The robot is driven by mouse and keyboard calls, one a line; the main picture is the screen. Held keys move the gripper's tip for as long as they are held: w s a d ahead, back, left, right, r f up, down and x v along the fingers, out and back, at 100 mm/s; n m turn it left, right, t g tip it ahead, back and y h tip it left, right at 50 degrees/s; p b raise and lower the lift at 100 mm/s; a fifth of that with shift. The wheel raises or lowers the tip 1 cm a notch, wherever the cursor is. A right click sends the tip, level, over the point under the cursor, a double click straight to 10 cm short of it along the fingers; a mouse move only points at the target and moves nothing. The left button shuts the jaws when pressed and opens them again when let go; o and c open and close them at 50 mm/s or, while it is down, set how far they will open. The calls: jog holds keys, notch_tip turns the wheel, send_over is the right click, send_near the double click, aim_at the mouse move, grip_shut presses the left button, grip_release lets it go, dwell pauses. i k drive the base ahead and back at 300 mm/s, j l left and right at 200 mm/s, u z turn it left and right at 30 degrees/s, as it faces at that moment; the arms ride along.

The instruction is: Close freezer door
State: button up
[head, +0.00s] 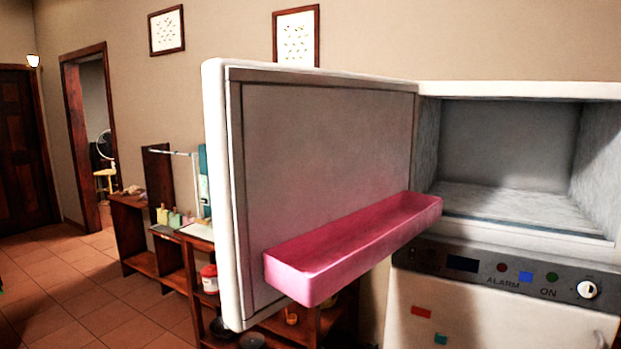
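The freezer door (330,150) stands wide open in the head view, hinged at its right edge and swung out to the left. A pink shelf bin (345,255) is fixed on its inner face. The freezer compartment (510,150) at the right is open and looks empty, with frost on its walls and floor. A control panel (480,270) with buttons and a knob runs below it. My gripper is not in the view.
A low wooden shelf (175,260) with bottles and small items stands behind the door at the left. Tiled floor (75,275) is clear at the far left, near a doorway. Two framed pictures hang on the wall.

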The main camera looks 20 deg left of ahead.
aim_at(312, 169)
jog(key=j+z, duration=0.15)
jog(key=j, duration=0.3)
jog(key=k+j+z, duration=0.1)
jog(key=j, duration=0.3)
jog(key=j+z, duration=0.15)
jog(key=j, duration=0.3)
jog(key=k+j+z, duration=0.15)
jog(key=j, duration=0.25)
jog(key=k+j+z, duration=0.1)
jog(key=j, duration=0.3)
jog(key=j+z, duration=0.15)
jog(key=j, duration=0.95)
jog(key=i, duration=0.05)
